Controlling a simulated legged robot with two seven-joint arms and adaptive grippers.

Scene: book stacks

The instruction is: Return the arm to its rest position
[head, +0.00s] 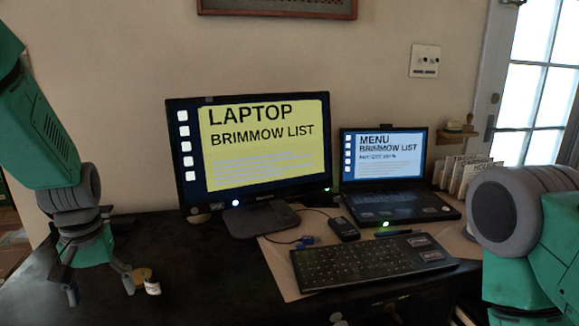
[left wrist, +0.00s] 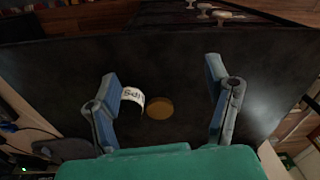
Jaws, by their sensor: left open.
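My left gripper (head: 100,284) hangs above the left part of the black desk (head: 200,290), fingers pointing down and spread apart. It is open with nothing between its fingers in the head view. In the left wrist view the open fingers (left wrist: 162,88) frame the dark desk top. A small white labelled item (head: 153,288) stands just right of the gripper in the head view, with a brown round piece (head: 141,273) beside it. In the left wrist view the white item (left wrist: 132,99) is near one finger and the brown disc (left wrist: 159,107) lies between the fingers' outlines. My right gripper is not visible.
A monitor (head: 250,150) and a laptop (head: 384,160) stand at the back of the desk. A keyboard (head: 370,262) and a mouse (head: 343,229) are in front. My right arm fills the right edge. Bare desk lies between the left gripper and keyboard.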

